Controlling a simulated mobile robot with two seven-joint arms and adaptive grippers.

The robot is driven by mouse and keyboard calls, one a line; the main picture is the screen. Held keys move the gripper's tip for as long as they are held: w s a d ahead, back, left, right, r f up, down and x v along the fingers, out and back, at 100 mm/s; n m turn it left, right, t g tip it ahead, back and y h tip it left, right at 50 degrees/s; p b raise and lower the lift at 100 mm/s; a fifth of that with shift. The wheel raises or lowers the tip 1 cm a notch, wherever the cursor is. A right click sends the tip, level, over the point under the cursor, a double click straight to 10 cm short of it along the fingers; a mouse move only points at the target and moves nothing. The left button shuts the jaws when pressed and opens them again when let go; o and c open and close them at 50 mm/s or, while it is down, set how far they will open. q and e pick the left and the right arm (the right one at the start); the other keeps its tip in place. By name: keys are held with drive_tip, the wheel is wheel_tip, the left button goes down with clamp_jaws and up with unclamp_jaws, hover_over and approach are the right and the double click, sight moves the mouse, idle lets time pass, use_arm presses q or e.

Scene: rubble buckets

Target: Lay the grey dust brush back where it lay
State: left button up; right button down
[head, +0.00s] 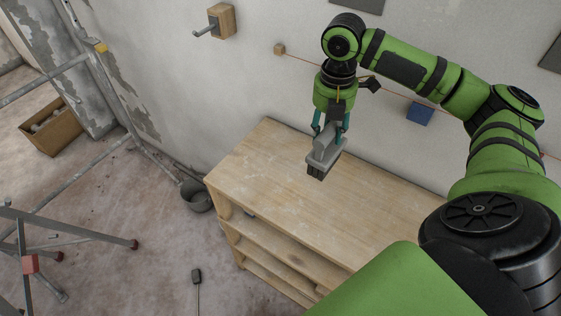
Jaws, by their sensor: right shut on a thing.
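The grey dust brush (325,154) is held in my right gripper (329,133) in the head view. The gripper's two teal fingers are shut on the brush's grey upper part. The brush's dark bristle end points down toward the wooden workbench (262,165), and it appears to hang above the bench top. The exact gap between brush and bench cannot be told. The visible bench top is bare. My left gripper is not in view.
A dark bucket (197,196) stands on the floor left of the bench. Metal scaffold poles (72,205) and a trestle stand at left, with a cardboard box (52,127) behind. A wooden block with a peg (221,21) and a blue square (420,114) are on the wall.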

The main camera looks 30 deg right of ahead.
drive_tip(key=shift+w+a+f, duration=0.1)
drive_tip(key=shift+w+a, duration=0.05)
drive_tip(key=w+a+f+p, duration=0.5)
drive_tip(key=w+a+f, duration=0.1)
drive_tip(key=w+f, duration=0.3)
drive_tip(key=shift+a+f, duration=0.3)
drive_tip(key=shift+f, duration=0.4)
drive_tip(key=shift+f, duration=0.1)
drive_tip(key=shift+f, duration=0.15)
drive_tip(key=c, duration=0.7)
unclamp_jaws()
